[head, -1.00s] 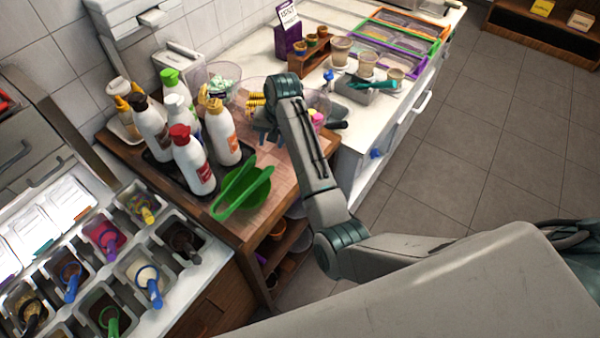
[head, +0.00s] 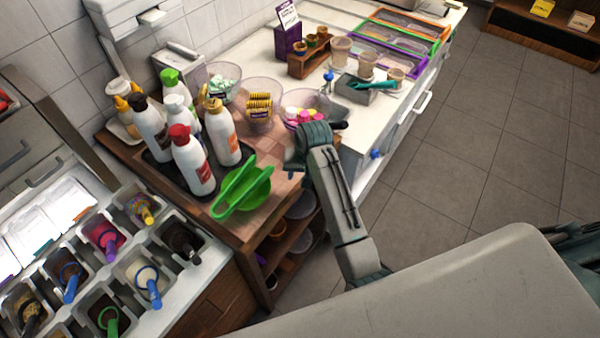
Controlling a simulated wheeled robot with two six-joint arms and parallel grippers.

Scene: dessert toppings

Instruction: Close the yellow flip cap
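A white bottle with an orange label (head: 223,138) stands at the right of the bottle group. Its yellow flip cap (head: 213,104) is on top, with a small dark part by it; the cap is too small to tell whether the lid is fully down. My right gripper (head: 291,163) is to the right of this bottle, apart from it, above the wooden counter's right edge. Its fingers are small and partly hidden by the wrist, so I cannot tell their opening. My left gripper is out of view.
Bottles with red (head: 179,131), black, white and green caps crowd the left side in a dark tray. A green bowl with green tongs (head: 240,190) sits in front. Clear bowls of toppings (head: 262,105) stand behind.

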